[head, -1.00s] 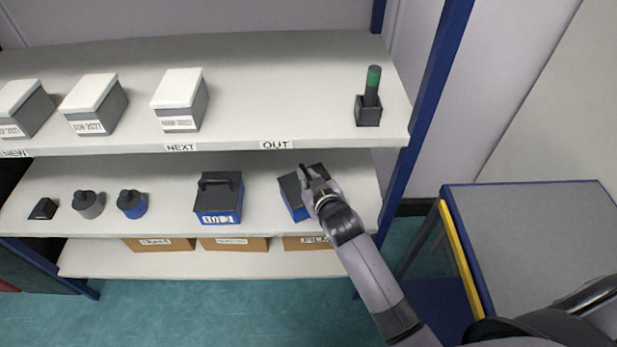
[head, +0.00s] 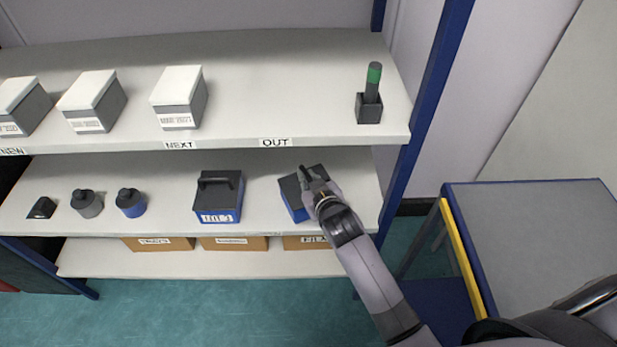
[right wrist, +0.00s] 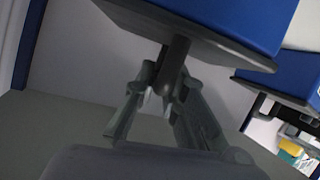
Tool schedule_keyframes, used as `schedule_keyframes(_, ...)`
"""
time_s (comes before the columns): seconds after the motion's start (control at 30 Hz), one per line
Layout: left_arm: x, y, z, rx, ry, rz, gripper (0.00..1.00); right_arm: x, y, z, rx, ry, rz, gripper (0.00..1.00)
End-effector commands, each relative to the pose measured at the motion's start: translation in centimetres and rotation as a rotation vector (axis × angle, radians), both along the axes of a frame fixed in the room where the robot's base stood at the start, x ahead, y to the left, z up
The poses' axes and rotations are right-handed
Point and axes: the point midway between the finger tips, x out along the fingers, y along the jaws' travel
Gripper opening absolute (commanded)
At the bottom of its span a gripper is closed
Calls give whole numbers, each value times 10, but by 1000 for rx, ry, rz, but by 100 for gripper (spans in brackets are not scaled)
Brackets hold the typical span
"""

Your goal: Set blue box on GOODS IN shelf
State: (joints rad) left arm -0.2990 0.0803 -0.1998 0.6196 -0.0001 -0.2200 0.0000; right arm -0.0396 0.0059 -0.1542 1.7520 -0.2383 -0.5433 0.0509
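A blue box (head: 296,207) with a dark grey lid sits at the right end of the middle shelf (head: 262,200), turned at an angle. My right gripper (head: 307,178) is over it and hides part of its lid. In the right wrist view, the blue box (right wrist: 235,18) is at the top, and its dark handle (right wrist: 174,62) is between the fingers of my right gripper (right wrist: 164,92), which look closed on it. A similar blue box (head: 218,205) with a handle and white label stands to its left. I see no readable GOODS IN label. My left gripper is not in view.
Grey boxes with white lids (head: 178,90) and a green-topped tool in a holder (head: 369,108) stand on the upper shelf (head: 270,75). Brown cartons (head: 235,243) sit below. A blue-framed table (head: 540,225) is at right.

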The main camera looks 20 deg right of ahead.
Motion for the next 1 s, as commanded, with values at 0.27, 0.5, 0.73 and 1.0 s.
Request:
schedule_keyframes(0.27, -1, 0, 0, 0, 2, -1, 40, 1, 0, 2, 0, -3, 1, 29)
schedule_keyframes(0.5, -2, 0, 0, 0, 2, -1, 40, 0, 0, 1, 0, -1, 0, 35)
schedule_keyframes(0.73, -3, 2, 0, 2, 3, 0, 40, -5, 0, -1, 0, 5, 0, 35)
schedule_keyframes(1.0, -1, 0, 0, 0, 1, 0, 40, -45, -1, 17, 1, 1, 0, 35)
